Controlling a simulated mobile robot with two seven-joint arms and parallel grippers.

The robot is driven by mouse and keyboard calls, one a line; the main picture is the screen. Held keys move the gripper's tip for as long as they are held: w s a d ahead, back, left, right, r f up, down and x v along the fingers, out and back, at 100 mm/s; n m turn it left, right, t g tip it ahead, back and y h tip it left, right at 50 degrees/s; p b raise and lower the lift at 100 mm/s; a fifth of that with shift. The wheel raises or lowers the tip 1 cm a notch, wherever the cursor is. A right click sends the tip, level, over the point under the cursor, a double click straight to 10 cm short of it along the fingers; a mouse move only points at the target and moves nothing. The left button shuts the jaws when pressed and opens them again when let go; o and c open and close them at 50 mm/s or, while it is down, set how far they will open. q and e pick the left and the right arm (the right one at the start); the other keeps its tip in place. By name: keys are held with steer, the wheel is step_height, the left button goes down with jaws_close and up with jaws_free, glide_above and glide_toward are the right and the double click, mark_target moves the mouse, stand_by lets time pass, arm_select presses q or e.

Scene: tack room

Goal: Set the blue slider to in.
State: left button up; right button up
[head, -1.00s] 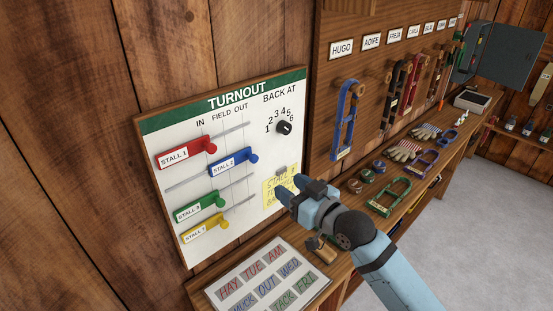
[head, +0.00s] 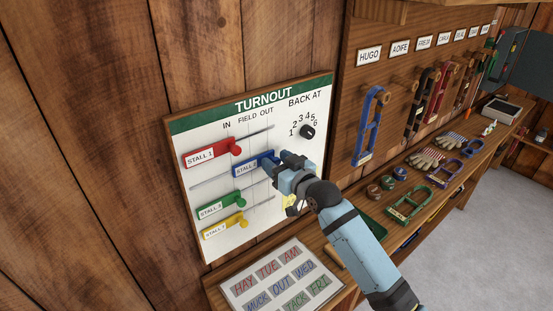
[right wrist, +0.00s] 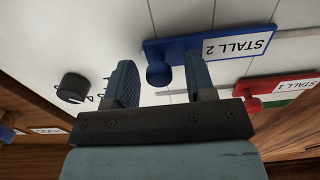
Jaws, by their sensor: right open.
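The blue slider (head: 244,169), labelled STALL 2, sits on the second track of the white TURNOUT board (head: 190,150). It stands farther right than the red slider, toward the OUT column. My right gripper (head: 272,165) is open at the slider's right end and hides its knob in the head view. In the right wrist view, the blue slider (right wrist: 180,47) shows upside down. Its round knob (right wrist: 159,73) lies between my two open fingers, with no clear grip on it. My left gripper is not in view.
The red slider (head: 208,154) is above; the green slider (head: 217,206) and yellow slider (head: 222,226) are below. A black dial (head: 307,131) is at the board's upper right. A card of words (head: 282,280) and the bench with tack lie below and right.

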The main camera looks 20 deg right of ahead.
mark_target(230, 171)
steer(key=shift+w+a, duration=0.1)
steer(key=shift+w, duration=0.15)
jaws_close()
steer(key=s+a+p, duration=0.1)
steer(key=a, duration=0.2)
steer(key=s+a+p, duration=0.1)
steer(key=a, duration=0.3)
steer(key=s+a+p, duration=0.1)
steer(key=a+p, duration=0.1)
steer(key=a, duration=0.1)
steer(key=shift+s+a, duration=0.15)
steer(key=shift+s, duration=0.25)
steer(key=shift+a, duration=0.2)
steer(key=shift+d, duration=0.1)
